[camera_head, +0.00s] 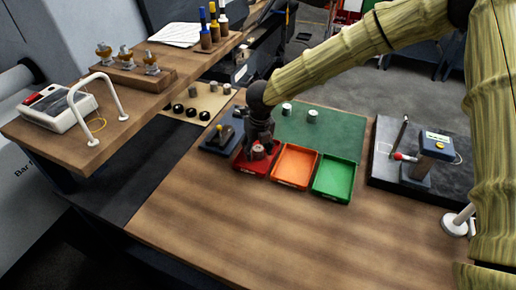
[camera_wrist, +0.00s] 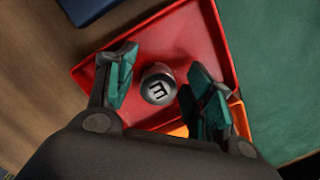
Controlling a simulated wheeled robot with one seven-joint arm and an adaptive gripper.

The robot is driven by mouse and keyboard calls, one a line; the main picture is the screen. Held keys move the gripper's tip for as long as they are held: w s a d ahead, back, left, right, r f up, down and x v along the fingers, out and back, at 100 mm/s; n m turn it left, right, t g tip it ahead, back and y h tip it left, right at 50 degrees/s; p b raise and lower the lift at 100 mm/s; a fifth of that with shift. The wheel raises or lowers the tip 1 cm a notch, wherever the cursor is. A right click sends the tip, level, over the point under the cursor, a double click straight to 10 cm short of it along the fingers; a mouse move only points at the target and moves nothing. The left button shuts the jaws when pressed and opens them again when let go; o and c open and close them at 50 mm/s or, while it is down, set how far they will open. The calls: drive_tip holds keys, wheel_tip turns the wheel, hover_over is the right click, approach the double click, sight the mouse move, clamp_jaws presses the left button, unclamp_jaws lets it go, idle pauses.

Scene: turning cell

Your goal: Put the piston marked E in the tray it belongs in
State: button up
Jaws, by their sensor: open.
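The piston marked E (camera_wrist: 158,88) stands upright in the red tray (camera_wrist: 190,28), its letter facing up in the wrist view. In the head view the piston (camera_head: 259,151) shows just under my gripper (camera_head: 262,143), inside the red tray (camera_head: 243,166). My gripper (camera_wrist: 165,88) is open, with one teal-padded finger on each side of the piston and a gap visible at both sides. The orange tray (camera_head: 279,180) and the green tray (camera_head: 318,192) stand to the right of the red one, both empty.
Two pale pistons (camera_head: 312,116) stand on the green mat (camera_head: 345,132) behind the trays. A dark fixture (camera_head: 222,138) sits left of the red tray. A gauge stand (camera_head: 436,147) on a dark plate is at right. The front of the wooden table (camera_head: 240,225) is clear.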

sight(260, 151)
wheel_tip(260, 151, up, 12)
drive_tip(key=s+b, duration=0.1)
drive_tip(key=b, duration=0.1)
drive_tip(key=shift+s+d, duration=0.3)
drive_tip(key=shift+s, duration=0.05)
drive_tip(key=shift+d, duration=0.15)
